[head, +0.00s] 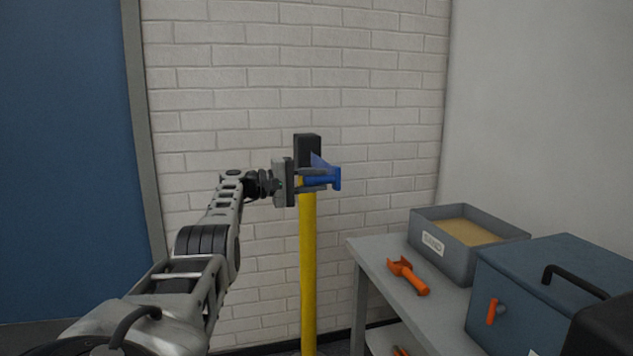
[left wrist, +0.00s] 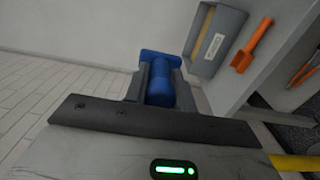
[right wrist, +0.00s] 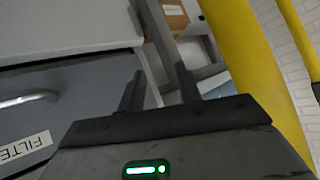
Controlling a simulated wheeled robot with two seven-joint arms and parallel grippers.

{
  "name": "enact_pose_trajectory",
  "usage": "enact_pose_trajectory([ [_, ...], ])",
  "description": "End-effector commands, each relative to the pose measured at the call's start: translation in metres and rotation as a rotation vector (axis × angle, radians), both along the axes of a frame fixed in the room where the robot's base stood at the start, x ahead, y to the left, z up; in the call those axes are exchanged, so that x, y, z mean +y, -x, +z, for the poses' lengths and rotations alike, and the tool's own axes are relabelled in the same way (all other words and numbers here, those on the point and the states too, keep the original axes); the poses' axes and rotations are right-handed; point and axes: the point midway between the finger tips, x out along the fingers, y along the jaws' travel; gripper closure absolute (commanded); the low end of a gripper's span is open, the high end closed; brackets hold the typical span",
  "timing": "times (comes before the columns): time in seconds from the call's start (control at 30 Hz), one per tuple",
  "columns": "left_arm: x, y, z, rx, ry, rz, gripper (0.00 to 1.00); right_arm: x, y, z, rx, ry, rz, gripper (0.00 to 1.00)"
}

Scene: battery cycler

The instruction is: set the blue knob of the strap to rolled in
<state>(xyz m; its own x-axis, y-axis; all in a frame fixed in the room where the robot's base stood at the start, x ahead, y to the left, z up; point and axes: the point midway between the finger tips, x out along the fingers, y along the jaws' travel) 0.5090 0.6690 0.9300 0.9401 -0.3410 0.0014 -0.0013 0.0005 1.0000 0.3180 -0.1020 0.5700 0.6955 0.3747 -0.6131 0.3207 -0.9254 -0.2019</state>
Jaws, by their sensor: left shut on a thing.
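The blue knob (head: 336,179) is in front of the black box (head: 307,148) on top of a yellow post (head: 308,270). A short, see-through blue strip, likely the strap (head: 320,162), shows between box and knob. My left gripper (head: 322,178) is shut on the knob, coming from the left. In the left wrist view the knob (left wrist: 160,85) sits between both fingers, its wider end past the fingertips. My right gripper (right wrist: 158,88) shows only in its own wrist view, fingers apart with nothing between them.
A grey table (head: 385,261) at right carries a sand bin (head: 455,260), an orange scoop (head: 408,275) and a blue case (head: 540,290). A brick wall (head: 220,100) stands behind the post. A grey drawer front (right wrist: 70,105) and a yellow post (right wrist: 245,60) flank my right gripper.

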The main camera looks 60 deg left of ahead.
Motion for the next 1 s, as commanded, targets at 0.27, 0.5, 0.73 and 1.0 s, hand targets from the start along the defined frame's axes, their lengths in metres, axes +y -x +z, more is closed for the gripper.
enact_pose_trajectory([
  [0.27, -0.002, -0.001, 0.000, -0.001, 0.001, -0.005, 0.52, 0.000, 0.001, -0.001, 0.004, 0.001, 0.001, 0.66],
  [0.5, 0.000, 0.001, 0.000, 0.001, 0.001, -0.002, 0.52, 0.000, 0.001, -0.001, 0.004, 0.001, 0.001, 0.66],
  [0.73, 0.009, 0.025, -0.001, 0.004, -0.004, 0.001, 0.52, 0.000, 0.002, -0.001, 0.004, 0.002, 0.000, 0.66],
  [1.0, 0.032, 0.088, -0.002, 0.003, -0.001, 0.001, 0.52, 0.000, 0.001, -0.004, -0.007, -0.003, -0.002, 0.66],
])
